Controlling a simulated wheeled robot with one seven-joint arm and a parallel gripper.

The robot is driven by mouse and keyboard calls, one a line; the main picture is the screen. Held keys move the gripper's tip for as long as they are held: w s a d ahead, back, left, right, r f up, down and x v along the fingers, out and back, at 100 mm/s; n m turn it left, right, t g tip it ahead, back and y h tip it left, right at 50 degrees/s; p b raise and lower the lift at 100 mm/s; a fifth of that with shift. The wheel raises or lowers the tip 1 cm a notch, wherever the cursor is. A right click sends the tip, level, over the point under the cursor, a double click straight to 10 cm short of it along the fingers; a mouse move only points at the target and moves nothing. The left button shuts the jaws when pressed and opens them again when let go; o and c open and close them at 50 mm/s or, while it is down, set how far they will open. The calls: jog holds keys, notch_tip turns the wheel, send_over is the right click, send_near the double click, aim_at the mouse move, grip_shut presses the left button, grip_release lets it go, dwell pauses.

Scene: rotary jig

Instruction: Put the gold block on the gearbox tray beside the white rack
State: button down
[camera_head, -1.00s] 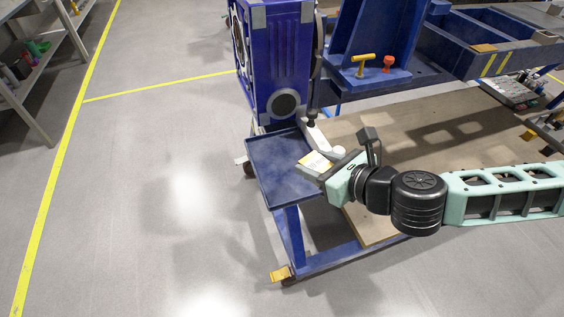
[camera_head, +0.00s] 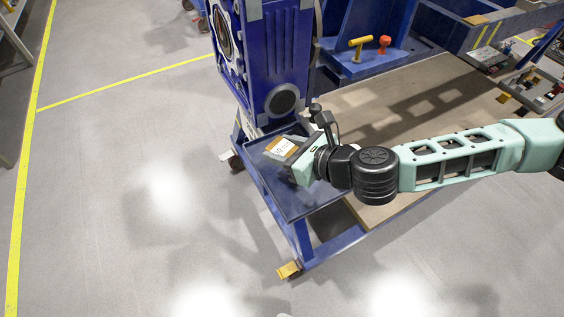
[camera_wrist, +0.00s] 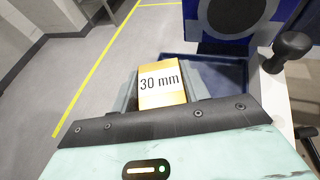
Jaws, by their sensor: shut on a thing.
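My gripper (camera_head: 287,158) is shut on the gold block (camera_head: 281,147), which has a white top label. In the wrist view the block (camera_wrist: 160,88) reads "30 mm" and sits between the fingers. The block and gripper are over the blue gearbox tray (camera_head: 297,207), which sticks out below the blue gearbox (camera_head: 275,55). The tray also shows in the wrist view (camera_wrist: 217,72), behind and right of the block. I cannot tell the gap between block and tray.
A dark knob (camera_wrist: 293,45) stands close right of my gripper in the wrist view. A brown board (camera_head: 400,105) lies under my arm. The floor left of the tray is clear.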

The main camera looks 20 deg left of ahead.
aim_at(283, 173)
jog(key=shift+f, duration=3.05)
jog(key=c, duration=1)
grip_release()
jog(key=shift+f, duration=0.2)
jog(key=shift+r, duration=0.15)
